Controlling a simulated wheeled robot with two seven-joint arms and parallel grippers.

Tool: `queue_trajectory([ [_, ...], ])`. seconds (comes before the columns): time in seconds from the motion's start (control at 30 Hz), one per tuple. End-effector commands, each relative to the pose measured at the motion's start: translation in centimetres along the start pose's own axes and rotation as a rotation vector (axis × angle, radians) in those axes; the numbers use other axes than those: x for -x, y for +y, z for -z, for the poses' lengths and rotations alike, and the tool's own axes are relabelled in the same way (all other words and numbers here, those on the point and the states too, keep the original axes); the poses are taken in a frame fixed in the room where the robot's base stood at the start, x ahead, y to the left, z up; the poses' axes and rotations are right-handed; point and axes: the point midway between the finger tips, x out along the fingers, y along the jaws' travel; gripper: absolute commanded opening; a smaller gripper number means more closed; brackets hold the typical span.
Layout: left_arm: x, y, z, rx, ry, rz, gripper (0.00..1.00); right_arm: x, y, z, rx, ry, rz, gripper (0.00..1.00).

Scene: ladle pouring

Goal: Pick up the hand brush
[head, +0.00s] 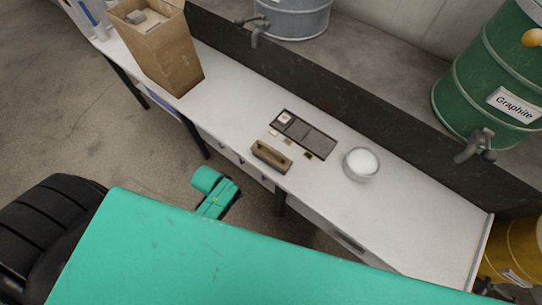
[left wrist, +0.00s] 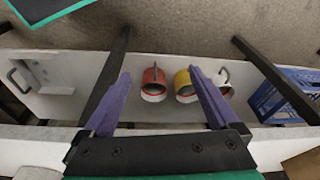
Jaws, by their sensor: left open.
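A brown oblong block (head: 271,156) with a dark recess along its side, seemingly the hand brush, lies near the front edge of the white table in the head view. It stands just in front of a dark compartmented tray (head: 305,134). The brush cannot be made out in that view. In the head view, only a green part of my arm shows below the table's front edge, apart from the brush. My right gripper is not in view.
The white table (head: 400,220) has free room at its right. A white-filled bowl (head: 361,164) stands right of the tray, a cardboard box (head: 160,50) at the left. The left wrist view shows a red mug (left wrist: 153,84), a yellow mug (left wrist: 184,84) and a blue crate (left wrist: 285,95).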

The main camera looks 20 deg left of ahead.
Motion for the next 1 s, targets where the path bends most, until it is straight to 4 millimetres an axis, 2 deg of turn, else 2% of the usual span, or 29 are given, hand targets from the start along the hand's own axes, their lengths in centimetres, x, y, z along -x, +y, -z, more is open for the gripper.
queue_trajectory([
  [0.03, 1.7, -0.1, 1.3, -0.006, 0.017, -0.001, 0.94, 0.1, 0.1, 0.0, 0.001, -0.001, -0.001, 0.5],
  [0.17, 6.6, 0.1, 4.6, -0.051, 0.059, -0.015, 0.94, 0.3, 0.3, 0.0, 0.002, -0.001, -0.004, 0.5],
  [0.27, 10.8, 0.9, 7.7, -0.153, 0.11, -0.05, 0.94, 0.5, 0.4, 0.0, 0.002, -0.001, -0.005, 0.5],
  [0.33, 14.2, 2.6, 10.7, -0.325, 0.17, -0.099, 0.94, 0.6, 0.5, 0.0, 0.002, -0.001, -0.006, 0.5],
  [0.4, 16.4, 4.7, 13.2, -0.56, 0.222, -0.155, 0.94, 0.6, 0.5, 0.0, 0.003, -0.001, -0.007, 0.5],
  [0.5, 17.7, 7.0, 15.2, -0.871, 0.269, -0.22, 0.94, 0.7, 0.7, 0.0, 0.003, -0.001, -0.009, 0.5],
  [0.6, 18.2, 7.9, 16.4, -1.156, 0.29, -0.272, 0.94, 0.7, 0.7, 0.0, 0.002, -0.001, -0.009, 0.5],
  [0.67, 18.2, 7.6, 16.8, -1.31, 0.294, -0.301, 0.94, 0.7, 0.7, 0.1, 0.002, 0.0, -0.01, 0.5],
  [0.8, 18.4, 5.1, 17.4, -1.567, 0.296, -0.355, 0.94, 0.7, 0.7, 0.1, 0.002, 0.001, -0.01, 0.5],
  [0.9, 18.6, 3.7, 17.7, -1.647, 0.304, -0.379, 0.94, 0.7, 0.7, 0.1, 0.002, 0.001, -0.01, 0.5],
  [1.0, 17.9, 3.9, 17.6, -1.663, 0.312, -0.392, 0.94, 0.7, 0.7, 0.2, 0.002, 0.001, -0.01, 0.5],
])
